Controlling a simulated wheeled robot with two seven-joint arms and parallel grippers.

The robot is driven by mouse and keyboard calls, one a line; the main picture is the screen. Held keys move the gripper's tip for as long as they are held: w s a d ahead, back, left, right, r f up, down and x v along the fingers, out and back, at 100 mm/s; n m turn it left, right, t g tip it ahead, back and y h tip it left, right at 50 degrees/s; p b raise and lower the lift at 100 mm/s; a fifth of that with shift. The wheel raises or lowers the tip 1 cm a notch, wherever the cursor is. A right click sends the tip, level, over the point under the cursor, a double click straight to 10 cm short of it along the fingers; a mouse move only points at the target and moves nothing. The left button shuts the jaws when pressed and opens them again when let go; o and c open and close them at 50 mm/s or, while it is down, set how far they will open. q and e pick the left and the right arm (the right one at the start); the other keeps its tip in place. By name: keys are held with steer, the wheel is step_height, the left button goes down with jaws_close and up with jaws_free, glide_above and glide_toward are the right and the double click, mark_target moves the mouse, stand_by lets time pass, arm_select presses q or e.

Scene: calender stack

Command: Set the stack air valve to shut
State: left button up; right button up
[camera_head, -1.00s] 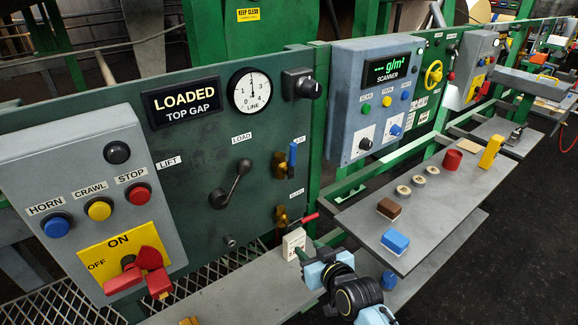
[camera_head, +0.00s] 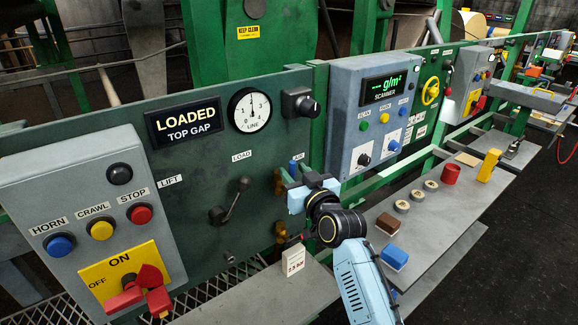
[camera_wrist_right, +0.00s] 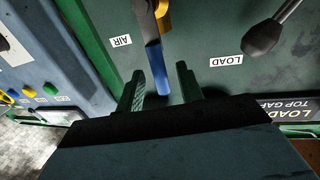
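The stack air valve is the brass valve with a blue lever (camera_head: 293,167) by the AIR label, on the dark green panel. Its lever points up along the panel in the head view. In the right wrist view the blue lever (camera_wrist_right: 156,65) reaches between my fingers, with a gap on each side. My right gripper (camera_wrist_right: 160,72) is open around the lever, not visibly clamped on it. In the head view my right gripper (camera_head: 286,178) hides most of the valve body. My left gripper is not in view.
The black LOAD lever (camera_head: 236,200) is to the left. A white tagged block (camera_head: 293,261) stands on the grey shelf (camera_head: 240,297) below. The scanner box (camera_head: 345,110) is to the right.

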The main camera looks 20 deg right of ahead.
mark_target(294, 172)
steer(key=shift+w+a, duration=0.15)
steer(key=shift+w, duration=0.75)
steer(key=shift+w+a, duration=0.15)
steer(key=shift+w, duration=0.7)
jaws_close()
